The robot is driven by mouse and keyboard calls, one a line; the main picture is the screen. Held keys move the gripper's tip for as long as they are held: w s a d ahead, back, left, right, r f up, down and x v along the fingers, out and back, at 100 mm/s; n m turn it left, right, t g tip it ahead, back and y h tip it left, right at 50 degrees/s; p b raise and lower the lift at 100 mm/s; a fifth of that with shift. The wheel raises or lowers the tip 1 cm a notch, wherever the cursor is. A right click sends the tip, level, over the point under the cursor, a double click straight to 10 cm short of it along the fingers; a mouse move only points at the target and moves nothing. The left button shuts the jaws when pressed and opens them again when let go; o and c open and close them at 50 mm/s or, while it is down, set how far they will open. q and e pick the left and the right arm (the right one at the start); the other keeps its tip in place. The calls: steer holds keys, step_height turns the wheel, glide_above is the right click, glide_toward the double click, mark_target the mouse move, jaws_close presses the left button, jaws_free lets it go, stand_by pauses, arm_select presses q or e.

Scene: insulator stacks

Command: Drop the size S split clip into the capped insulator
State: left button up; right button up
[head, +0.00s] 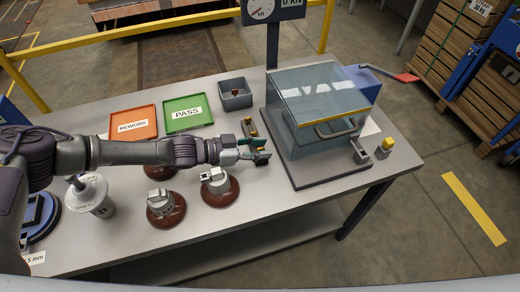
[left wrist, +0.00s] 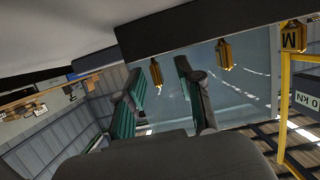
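Brass split clips (head: 249,127) stand on a dark rack on the table, left of the clear test box. In the left wrist view several clips show along a dark edge: one (left wrist: 155,72) between my fingers in the picture, another (left wrist: 225,54), and one labelled M (left wrist: 292,38). No S label is readable. My left gripper (head: 260,150) is open beside the rack, its green-padded fingers (left wrist: 158,92) apart with nothing visibly gripped. Brown insulators with grey metal tops stand at the front (head: 166,222) and to its right (head: 232,193); another is partly hidden behind my arm. My right gripper is not in view.
A clear test box (head: 318,95) on a dark base stands right of my gripper. Green PASS (head: 184,124) and orange REWORK (head: 133,133) trays and a grey bin (head: 235,101) lie behind my arm.

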arm_select(q)
jaws_close()
